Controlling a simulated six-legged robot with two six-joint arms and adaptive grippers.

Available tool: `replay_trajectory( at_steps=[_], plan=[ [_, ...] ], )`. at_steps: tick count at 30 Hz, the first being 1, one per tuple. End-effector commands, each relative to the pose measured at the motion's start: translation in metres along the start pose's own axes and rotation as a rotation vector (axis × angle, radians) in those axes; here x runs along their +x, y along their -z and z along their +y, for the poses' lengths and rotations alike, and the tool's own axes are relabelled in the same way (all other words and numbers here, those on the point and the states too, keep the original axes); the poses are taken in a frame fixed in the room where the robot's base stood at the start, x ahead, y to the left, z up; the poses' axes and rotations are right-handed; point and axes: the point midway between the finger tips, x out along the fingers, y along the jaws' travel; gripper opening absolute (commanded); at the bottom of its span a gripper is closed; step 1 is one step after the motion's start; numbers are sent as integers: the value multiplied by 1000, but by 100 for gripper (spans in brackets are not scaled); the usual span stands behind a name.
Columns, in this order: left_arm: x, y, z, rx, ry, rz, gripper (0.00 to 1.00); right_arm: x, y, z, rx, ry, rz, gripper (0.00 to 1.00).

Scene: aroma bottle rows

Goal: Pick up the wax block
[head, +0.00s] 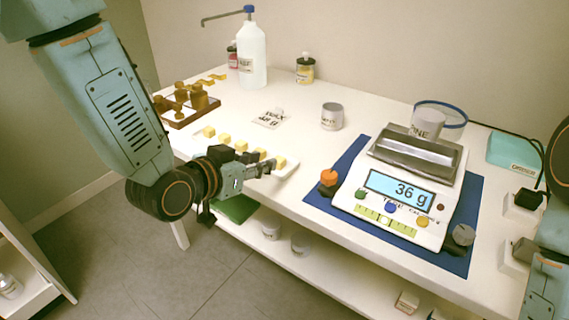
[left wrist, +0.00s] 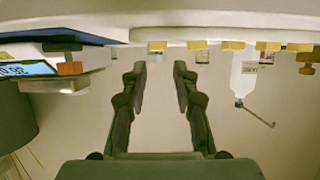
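Several small yellow wax blocks stand in a row on a white strip (head: 288,173) along the table's front left edge. The nearest wax block (head: 280,162) is beside the tips of my left gripper (head: 265,167) in the head view. In the left wrist view, which looks upside down, my left gripper (left wrist: 160,72) is open with nothing between its fingers.
A scale (head: 415,210) reading 36 g stands on a blue mat (head: 318,196), bearing a metal tray and a cup. A white pump bottle (head: 252,58), a cup (head: 332,117) and a wooden rack (head: 190,117) stand farther back. A lower shelf (head: 340,262) runs below.

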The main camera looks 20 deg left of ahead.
Motion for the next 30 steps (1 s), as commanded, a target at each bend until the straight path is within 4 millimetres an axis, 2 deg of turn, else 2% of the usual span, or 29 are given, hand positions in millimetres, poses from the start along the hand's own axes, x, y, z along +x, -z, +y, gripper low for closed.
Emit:
replay_trajectory(
  at_steps=[5,10,15,23,30],
  plan=[
    [17,-4,0,4,-2,0,29,9,0,0,0,0,0,0],
    [43,-10,2,5,-4,0,29,23,0,0,1,0,0,0],
    [61,-7,4,4,-4,0,29,28,0,0,0,0,0,0],
    [65,-5,6,3,-5,0,29,27,0,0,0,0,0,0],
    [64,-5,6,2,-5,0,11,27,0,0,0,0,0,0]
  ],
)
